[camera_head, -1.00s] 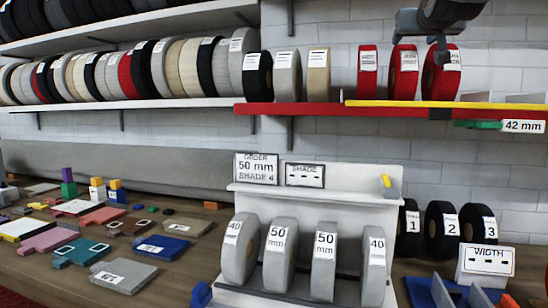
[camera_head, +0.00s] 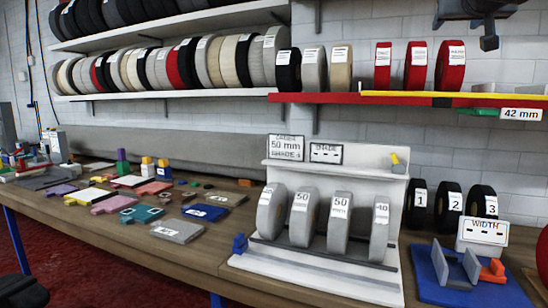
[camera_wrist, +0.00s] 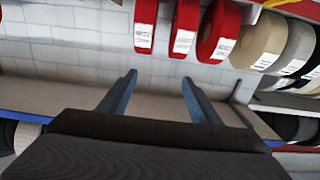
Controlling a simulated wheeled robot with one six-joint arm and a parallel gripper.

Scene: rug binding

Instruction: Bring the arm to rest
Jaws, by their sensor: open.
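My gripper shows in the wrist view (camera_wrist: 159,77) with its two blue-grey fingers spread well apart and nothing between them. In the head view only part of my arm's end (camera_head: 488,40) shows at the top right edge, in front of the wall above the red rolls. The wrist view shows three red rolls (camera_wrist: 183,28) beyond the fingertips, and a tan roll (camera_wrist: 258,40) to their right. I see no contact between the fingers and any roll.
A red shelf (camera_head: 335,98) carries the red rolls (camera_head: 416,67) and other rolls. Below, a white rack (camera_head: 385,160) with grey rolls (camera_head: 340,221) stands on the wooden bench (camera_head: 150,262). A blue tray (camera_head: 430,283) sits at the right. Red floor shows at the left.

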